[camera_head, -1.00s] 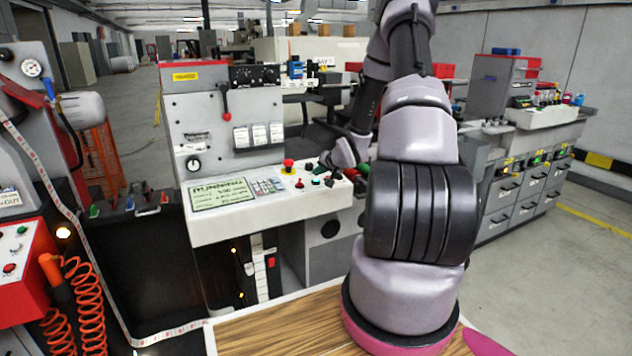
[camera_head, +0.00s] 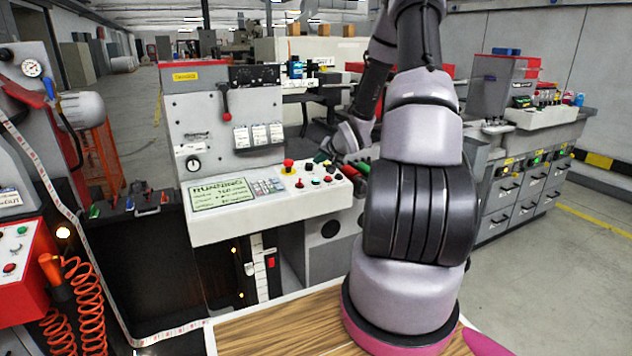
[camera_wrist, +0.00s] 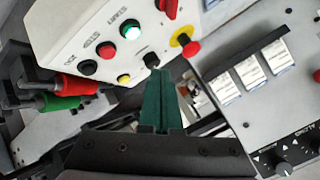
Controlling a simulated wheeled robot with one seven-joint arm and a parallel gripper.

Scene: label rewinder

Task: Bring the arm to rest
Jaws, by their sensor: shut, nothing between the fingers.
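My gripper (camera_wrist: 156,84) shows in the wrist view with its green fingers together and nothing between them. The fingertips appear close to a black knob on the white control panel (camera_wrist: 70,25); whether they touch it cannot be told. In the head view my gripper (camera_head: 323,157) hangs at the far right side of the panel (camera_head: 270,212), partly hidden by its own wrist. A green START button (camera_wrist: 131,29) looks lit. The panel's screen (camera_head: 222,194) reads RUNNING.
A red emergency stop (camera_wrist: 186,43) on a yellow ring stands beside the fingers. Red and green handles (camera_wrist: 75,84) lie to the left in the wrist view. A wooden tabletop (camera_head: 280,327) is in front. Grey drawer cabinets (camera_head: 525,190) stand right; open floor lies beyond.

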